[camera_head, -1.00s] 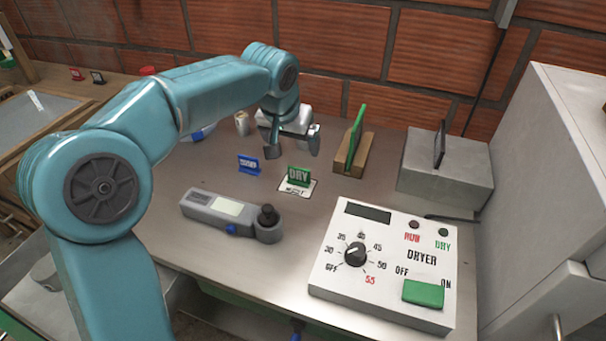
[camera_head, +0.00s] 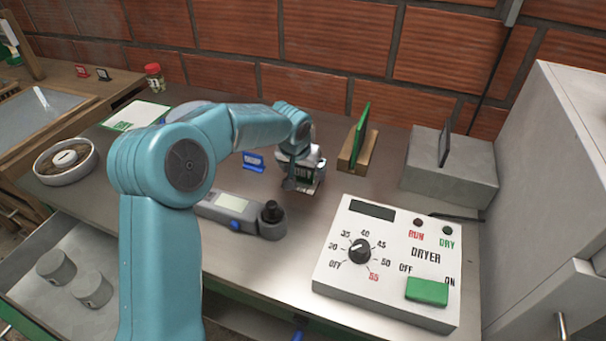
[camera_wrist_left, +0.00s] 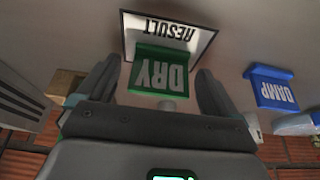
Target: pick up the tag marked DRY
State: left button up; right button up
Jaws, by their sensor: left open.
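The green tag marked DRY (camera_wrist_left: 160,72) stands on a white card marked RESULT (camera_wrist_left: 195,32) in the left wrist view, where both appear upside down. In the head view the tag (camera_head: 304,173) is mostly hidden behind my left gripper. My left gripper (camera_head: 300,182) is open, with its fingers (camera_wrist_left: 158,88) on either side of the tag and a visible gap to each. My right gripper is not in view.
A grey handheld meter (camera_head: 235,211) lies in front of my gripper. The white dryer control box (camera_head: 388,262) is at front right. A wooden block with a green plate (camera_head: 358,150) and a grey block (camera_head: 450,175) stand behind. A round dish (camera_head: 66,160) sits at left.

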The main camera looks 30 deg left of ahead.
pick_arm(q)
jog(key=c, duration=1.1)
